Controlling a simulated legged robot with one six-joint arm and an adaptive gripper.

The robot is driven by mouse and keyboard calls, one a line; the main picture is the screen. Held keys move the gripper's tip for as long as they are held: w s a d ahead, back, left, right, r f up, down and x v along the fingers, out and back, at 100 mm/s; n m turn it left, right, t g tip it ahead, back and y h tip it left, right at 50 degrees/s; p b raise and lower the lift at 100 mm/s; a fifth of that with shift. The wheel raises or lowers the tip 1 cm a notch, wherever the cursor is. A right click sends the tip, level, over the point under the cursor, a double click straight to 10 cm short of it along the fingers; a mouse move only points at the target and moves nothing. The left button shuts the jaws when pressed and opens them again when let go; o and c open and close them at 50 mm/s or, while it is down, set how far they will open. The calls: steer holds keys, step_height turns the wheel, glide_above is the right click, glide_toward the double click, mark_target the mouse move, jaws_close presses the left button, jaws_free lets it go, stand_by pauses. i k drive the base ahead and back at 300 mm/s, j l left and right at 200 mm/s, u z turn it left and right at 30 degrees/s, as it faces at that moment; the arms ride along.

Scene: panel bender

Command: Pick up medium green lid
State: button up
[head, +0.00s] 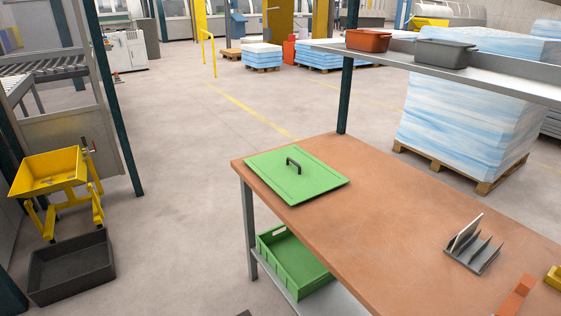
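The green lid (314,187) lies flat on the left end of the brown workbench top (400,225). It is rectangular, with a dark bar handle (293,165) standing up near its middle. Nothing lies on it. My gripper does not show in the head view.
A green crate (292,262) sits on the shelf under the bench. A dark grey rack (473,253) and an orange block (516,296) are on the bench at right. Two bins, red (367,41) and grey (445,54), stand on the upper shelf.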

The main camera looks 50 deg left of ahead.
mark_target(293, 173)
steer(key=i+j, duration=0.1)
steer(key=j, duration=0.5)
steer(key=i+j, duration=0.1)
steer(key=j, duration=0.45)
steer(key=i+j, duration=0.15)
steer(key=j, duration=0.45)
steer(key=i+j, duration=0.1)
steer(key=j, duration=0.45)
steer(key=i+j, duration=0.1)
steer(key=j, duration=0.5)
steer(key=i+j, duration=0.1)
steer(key=j, duration=0.5)
steer(key=i+j, duration=0.15)
steer(key=j, duration=0.4)
steer(key=i+j, duration=0.1)
steer(key=j, duration=0.5)
